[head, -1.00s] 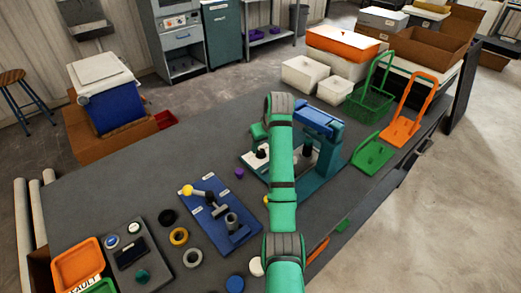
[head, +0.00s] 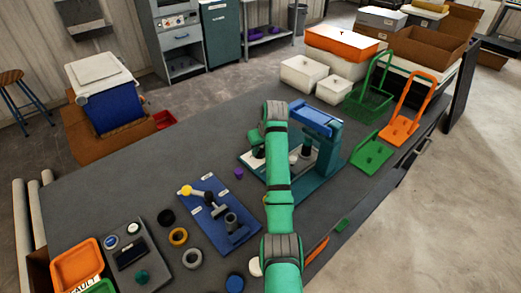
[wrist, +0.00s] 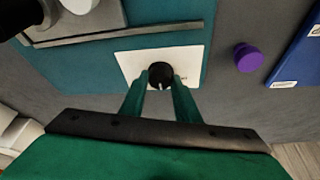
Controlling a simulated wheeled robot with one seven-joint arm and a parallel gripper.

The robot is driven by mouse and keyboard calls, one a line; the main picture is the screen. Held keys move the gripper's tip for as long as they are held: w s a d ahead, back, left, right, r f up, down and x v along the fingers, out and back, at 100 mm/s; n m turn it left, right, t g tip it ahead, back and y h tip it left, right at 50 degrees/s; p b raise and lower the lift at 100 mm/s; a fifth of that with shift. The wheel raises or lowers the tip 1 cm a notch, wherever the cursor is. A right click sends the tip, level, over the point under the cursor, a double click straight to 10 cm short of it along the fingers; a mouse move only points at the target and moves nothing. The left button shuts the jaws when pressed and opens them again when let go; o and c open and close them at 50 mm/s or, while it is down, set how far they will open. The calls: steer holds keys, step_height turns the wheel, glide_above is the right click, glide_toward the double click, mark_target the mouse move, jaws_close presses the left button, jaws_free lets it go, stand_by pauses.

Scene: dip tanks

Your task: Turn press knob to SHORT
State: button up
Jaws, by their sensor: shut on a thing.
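The press (head: 318,135) stands on the bench with a teal base and a blue top, partly hidden behind my green arm in the head view. In the wrist view its black round knob (wrist: 160,75) sits on a white label plate (wrist: 190,65) on the teal base (wrist: 85,68). My gripper (wrist: 160,82) has its two green fingers on either side of the knob, shut on it. A light pointer mark shows on the knob's near side. The label's lettering is mostly covered, so I cannot read the setting.
A purple knob-like piece (wrist: 248,57) lies on the bench right of the plate in the wrist view. A blue board (head: 222,218) with a yellow-tipped lever is left of my arm. Green and orange racks (head: 400,130) stand to the right. Several rings lie in front.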

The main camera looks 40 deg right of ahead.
steer(key=shift+m, duration=0.3)
steer(key=m, duration=0.1)
steer(key=m+h, duration=0.1)
steer(key=shift+w+a+m+g, duration=0.15)
steer(key=shift+a+m+g, duration=0.1)
steer(key=shift+m+g, duration=0.05)
steer(key=m+h, duration=0.1)
steer(key=m, duration=0.1)
steer(key=shift+m+g, duration=0.3)
steer(key=shift+m, duration=0.1)
steer(key=m, duration=0.2)
steer(key=m+g+h, duration=0.1)
steer(key=m, duration=0.1)
steer(key=shift+w+a+m, duration=0.1)
steer(key=shift+w+m, duration=0.1)
steer(key=shift+m, duration=0.1)
steer(key=shift+s+m+g+h, duration=0.15)
steer(key=shift+m+g+h, duration=0.2)
steer(key=shift+m, duration=0.35)
steer(key=o, duration=1)
steer(key=shift+o, duration=0.2)
